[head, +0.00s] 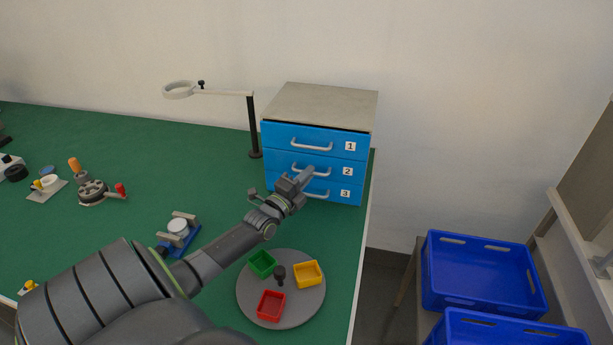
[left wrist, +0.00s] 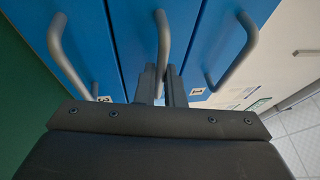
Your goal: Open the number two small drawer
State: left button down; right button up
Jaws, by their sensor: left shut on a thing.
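The small drawer unit has a grey top (head: 320,105) and three blue drawers labelled 1, 2 and 3. The number two drawer (head: 352,180) is the middle one, and its front looks about flush with the others. Its grey bar handle (head: 295,168) also shows in the left wrist view (left wrist: 162,35). My left gripper (head: 308,175) is at this handle and shut on it; its fingers (left wrist: 164,85) partly hide the handle's end. The number one drawer (head: 285,135) and number three drawer (head: 340,195) look closed. My right gripper is not in view.
A round grey tray (head: 290,317) with small coloured bins lies below my left arm. A magnifier lamp (head: 253,125) stands left of the drawers. Blue crates (head: 480,275) are at the right, past the green table's edge. Small parts (head: 92,192) lie at the left.

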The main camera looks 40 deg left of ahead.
pick_arm(q)
jog(key=shift+s, duration=0.1)
jog(key=s+d+p, duration=0.4)
jog(key=s+p, duration=0.1)
jog(key=s, duration=0.2)
jog(key=s+d+p, duration=0.4)
jog(key=s+p, duration=0.2)
jog(key=s, duration=0.1)
jog(key=c, duration=1.5)
grip_release()
